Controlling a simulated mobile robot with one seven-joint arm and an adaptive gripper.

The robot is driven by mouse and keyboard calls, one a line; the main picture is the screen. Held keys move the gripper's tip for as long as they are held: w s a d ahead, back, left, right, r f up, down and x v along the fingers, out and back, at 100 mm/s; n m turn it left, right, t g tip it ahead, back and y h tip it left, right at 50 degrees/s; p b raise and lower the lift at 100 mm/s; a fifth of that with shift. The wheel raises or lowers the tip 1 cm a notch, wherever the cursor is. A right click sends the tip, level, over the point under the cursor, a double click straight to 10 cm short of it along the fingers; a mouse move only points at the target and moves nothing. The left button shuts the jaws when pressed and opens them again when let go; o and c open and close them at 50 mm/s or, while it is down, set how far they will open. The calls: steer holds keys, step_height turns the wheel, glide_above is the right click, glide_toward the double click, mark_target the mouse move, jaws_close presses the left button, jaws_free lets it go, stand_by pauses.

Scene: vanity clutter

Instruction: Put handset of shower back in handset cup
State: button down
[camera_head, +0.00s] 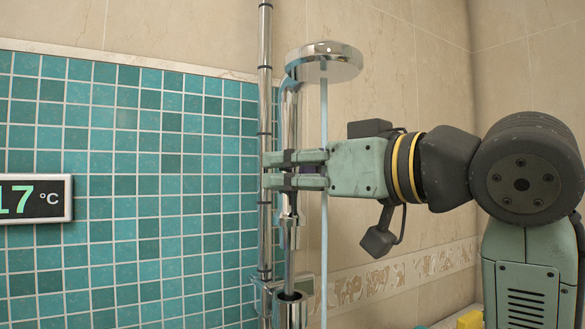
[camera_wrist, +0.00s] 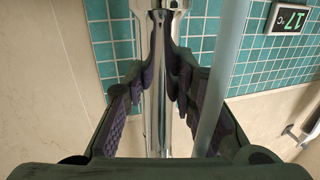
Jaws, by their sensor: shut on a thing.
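The chrome shower handset (camera_head: 323,63) is upright in the head view, its round head at the top facing down. My gripper (camera_head: 278,171) comes from the right and is shut around its handle. The wrist view shows the chrome handle (camera_wrist: 165,118) between the dark finger pads of my gripper (camera_wrist: 164,75). The chrome handset cup (camera_head: 291,312) is below, beside the wall rail. A thin part below the handle reaches down to the cup's dark opening; whether it touches inside is hidden.
A vertical chrome rail (camera_head: 265,100) stands close behind and left of the handle. A temperature display (camera_head: 35,198) is on the teal tiled wall (camera_head: 130,180) at left. A beige tiled wall (camera_head: 390,70) lies behind my arm. A yellow thing (camera_head: 470,319) shows at the bottom right.

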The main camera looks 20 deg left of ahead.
mark_target(297, 246)
steer(key=shift+f+b, duration=1.75)
steer(key=shift+f, duration=0.8)
steer(key=shift+f+b, duration=1.4)
steer(key=shift+f, duration=0.7)
steer(key=c, duration=1.2)
jaws_free()
steer(key=shift+c, duration=0.2)
steer(key=v, duration=1.2)
steer(key=shift+r, duration=0.1)
